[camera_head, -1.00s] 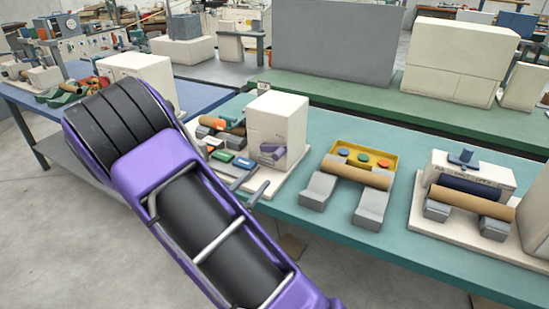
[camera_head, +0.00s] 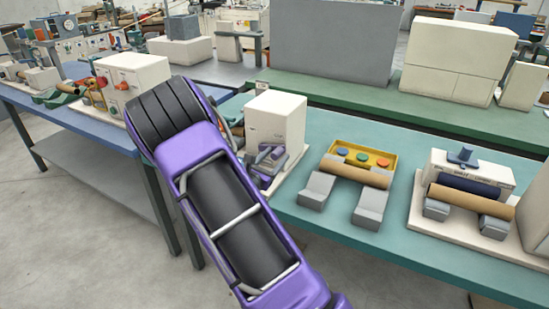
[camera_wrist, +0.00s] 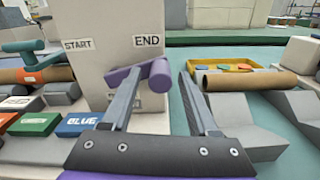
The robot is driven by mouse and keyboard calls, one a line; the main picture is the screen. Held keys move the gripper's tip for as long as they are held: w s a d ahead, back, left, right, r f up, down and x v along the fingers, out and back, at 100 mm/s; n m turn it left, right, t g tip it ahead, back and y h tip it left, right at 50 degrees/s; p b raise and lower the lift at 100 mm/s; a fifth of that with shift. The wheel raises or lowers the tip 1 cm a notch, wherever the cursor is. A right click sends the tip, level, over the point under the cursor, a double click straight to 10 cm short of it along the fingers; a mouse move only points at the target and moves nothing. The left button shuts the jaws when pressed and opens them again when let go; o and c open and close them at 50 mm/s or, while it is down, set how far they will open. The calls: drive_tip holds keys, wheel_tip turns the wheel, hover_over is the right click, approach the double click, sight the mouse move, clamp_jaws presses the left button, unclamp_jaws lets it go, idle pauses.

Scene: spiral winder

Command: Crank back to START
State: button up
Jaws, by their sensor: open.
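The winder is a white box (camera_wrist: 142,35) with a START label (camera_wrist: 78,44) on the left and an END label (camera_wrist: 147,40) on the right. Its purple crank (camera_wrist: 155,74) lies just below END, with a rounded knob at its right end. My gripper (camera_wrist: 158,74) is open, and the crank's knob shows between its two fingers; I cannot tell whether either finger touches it. In the head view the white box (camera_head: 277,118) stands on the teal table, with the purple crank (camera_head: 268,158) at its front. My arm hides much of its left side there.
Green and blue labelled blocks (camera_wrist: 78,122) and a teal lever (camera_wrist: 28,52) stand to the left in the wrist view. To the right are a yellow tray (camera_head: 378,152) with buttons and a brown roll (camera_head: 352,172) on grey blocks. Another winder-like unit stands farther right.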

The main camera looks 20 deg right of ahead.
clamp_jaws()
idle(1.3)
